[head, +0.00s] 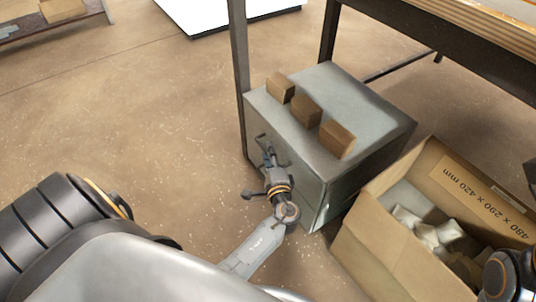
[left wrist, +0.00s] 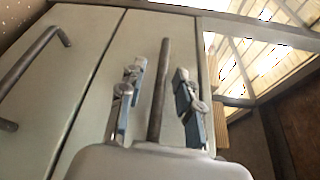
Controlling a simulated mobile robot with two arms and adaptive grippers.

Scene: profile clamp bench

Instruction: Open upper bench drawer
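The grey bench drawer cabinet (head: 370,110) stands under the workbench. Its front faces the left of the head view, and my left gripper (head: 267,150) is at the upper part of that front. In the left wrist view, the upper drawer front (left wrist: 140,60) fills the middle and looks closed. Its bar handle (left wrist: 158,90) runs between the two fingers of my left gripper (left wrist: 158,100), with a gap on each side. The gripper is open. The lower drawer's handle (left wrist: 35,65) shows at the left of that view. My right gripper is not visible.
Three brown blocks (head: 305,111) sit on the cabinet top. An open cardboard box (head: 390,222) with crumpled white stuff stands right of the cabinet. A dark bench leg (head: 238,60) rises beside the cabinet. The floor (head: 130,120) at left is clear.

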